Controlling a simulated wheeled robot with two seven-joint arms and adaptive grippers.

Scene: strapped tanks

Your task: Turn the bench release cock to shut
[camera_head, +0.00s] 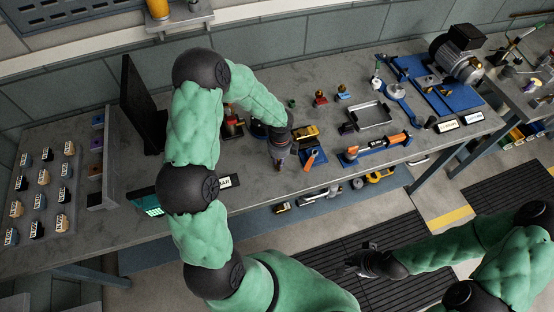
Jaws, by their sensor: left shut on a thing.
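My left gripper (280,160) points down at the bench, near its front edge. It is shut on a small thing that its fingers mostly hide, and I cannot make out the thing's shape. I cannot single out the bench release cock for certain. A blue piece with an orange lever (312,158) stands just right of the gripper, apart from it. My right gripper (357,263) is low in front of the bench, over the dark floor mat, away from the bench items. Its fingers are too small to tell open from shut.
A yellow-and-black item (305,132) stands close behind the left gripper. A metal tray (370,116) and an orange-and-blue tool (380,145) lie further right. A dark monitor (140,105) stands left of my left arm. Bare bench top (260,188) lies in front of the gripper.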

